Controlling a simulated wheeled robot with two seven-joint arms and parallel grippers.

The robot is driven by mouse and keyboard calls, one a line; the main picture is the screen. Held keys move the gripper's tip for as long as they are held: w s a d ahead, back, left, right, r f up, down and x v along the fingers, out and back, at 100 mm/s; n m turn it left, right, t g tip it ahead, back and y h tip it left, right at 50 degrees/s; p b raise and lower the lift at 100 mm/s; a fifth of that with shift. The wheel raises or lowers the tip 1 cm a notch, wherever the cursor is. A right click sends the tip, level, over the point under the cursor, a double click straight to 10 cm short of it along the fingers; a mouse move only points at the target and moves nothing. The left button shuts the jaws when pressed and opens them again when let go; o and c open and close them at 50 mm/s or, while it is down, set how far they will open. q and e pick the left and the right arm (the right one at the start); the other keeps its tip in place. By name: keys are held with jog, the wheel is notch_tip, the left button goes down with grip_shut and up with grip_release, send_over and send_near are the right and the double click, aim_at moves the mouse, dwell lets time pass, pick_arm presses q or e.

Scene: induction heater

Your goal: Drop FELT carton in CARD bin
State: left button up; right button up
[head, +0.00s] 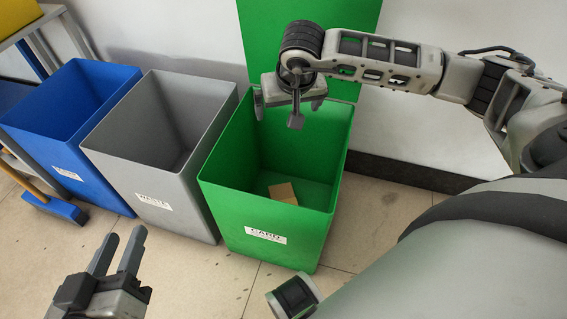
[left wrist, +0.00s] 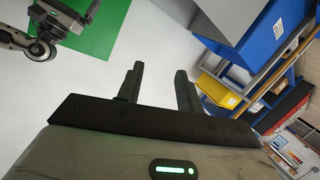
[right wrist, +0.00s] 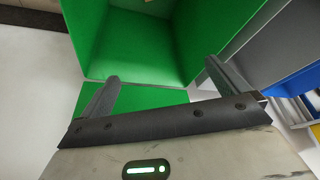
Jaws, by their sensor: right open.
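The green CARD bin (head: 268,243) stands in the middle of the head view with a white label on its front. A small brown carton (head: 283,193) lies on the bin's floor; any print on it is too small to read. My right gripper (head: 289,108) is open and empty above the bin's back left rim. In the right wrist view the green bin (right wrist: 140,45) shows beyond the open fingers (right wrist: 162,75). My left gripper (head: 119,246) is open and empty at the lower left, in front of the bins. Its spread fingers show in the left wrist view (left wrist: 158,78).
A grey WASTE bin (head: 150,165) stands left of the green bin, and a blue bin (head: 70,135) left of that. A green panel (head: 335,20) rises behind the CARD bin. A blue broom head (head: 55,207) lies by the blue bin. Tiled floor is free in front.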

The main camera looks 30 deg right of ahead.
pick_arm(q)
jog(key=shift+s+a+f+m+g+y+p, duration=0.25)
jog(key=shift+f+g+p, duration=0.1)
jog(key=shift+f+p, duration=0.25)
jog(key=shift+s+a+f+m+g+y+p, duration=0.15)
jog(key=shift+a+f+g+y+p, duration=0.15)
jog(key=shift+f+p, duration=0.3)
pick_arm(e)
jog(key=v, duration=1)
jog(key=shift+r, duration=0.2)
pick_arm(q)
jog(key=shift+w+d+r, duration=0.1)
jog(key=shift+w+r, duration=0.1)
jog(key=shift+w, duration=0.05)
pick_arm(e)
jog(key=shift+s, duration=0.1)
jog(key=shift+a, duration=0.15)
